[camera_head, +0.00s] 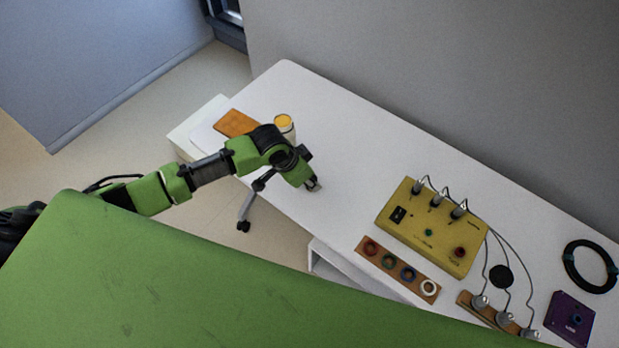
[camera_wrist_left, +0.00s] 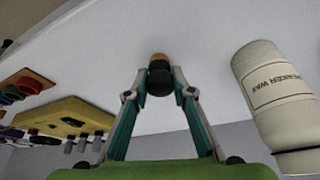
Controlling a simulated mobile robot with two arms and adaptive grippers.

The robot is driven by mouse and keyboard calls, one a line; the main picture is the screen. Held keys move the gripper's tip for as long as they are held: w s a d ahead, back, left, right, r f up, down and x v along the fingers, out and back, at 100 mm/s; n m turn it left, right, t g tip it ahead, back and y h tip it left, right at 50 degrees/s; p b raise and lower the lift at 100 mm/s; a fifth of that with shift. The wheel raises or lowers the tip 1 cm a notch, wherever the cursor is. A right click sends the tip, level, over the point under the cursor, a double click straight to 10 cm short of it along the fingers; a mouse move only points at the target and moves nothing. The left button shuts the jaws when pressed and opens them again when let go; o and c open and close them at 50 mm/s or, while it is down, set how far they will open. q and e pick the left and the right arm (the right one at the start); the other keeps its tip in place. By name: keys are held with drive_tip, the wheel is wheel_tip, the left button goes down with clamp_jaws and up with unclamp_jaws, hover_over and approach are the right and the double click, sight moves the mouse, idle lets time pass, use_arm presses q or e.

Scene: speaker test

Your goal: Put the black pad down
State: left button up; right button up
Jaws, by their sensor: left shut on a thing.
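My left gripper (camera_head: 314,186) is low over the white table (camera_head: 345,150), left of the yellow box. In the left wrist view its fingers (camera_wrist_left: 159,82) close on a small black thing with an orange-brown far end, which I take to be the black pad (camera_wrist_left: 159,66). The fingers hide part of it, and I cannot tell whether it touches the table. A separate flat black disc (camera_head: 501,276) lies on the table at the right, among the wires. My right gripper is not in view.
A white labelled bottle (camera_wrist_left: 275,95) stands near the gripper, with an orange board (camera_head: 236,123) beyond. The yellow box (camera_head: 430,228), a rack of coloured rings (camera_head: 398,270), a purple box (camera_head: 570,317) and a black coil (camera_head: 568,263) are at right. Table between gripper and box is clear.

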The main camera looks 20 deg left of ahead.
use_arm(q)
drive_tip(key=shift+f, duration=0.15)
drive_tip(key=o, duration=0.9)
drive_tip(key=shift+o, duration=0.2)
drive_tip(key=v, duration=1.2)
drive_tip(key=shift+r+b, duration=0.2)
drive_tip(key=shift+b, duration=0.1)
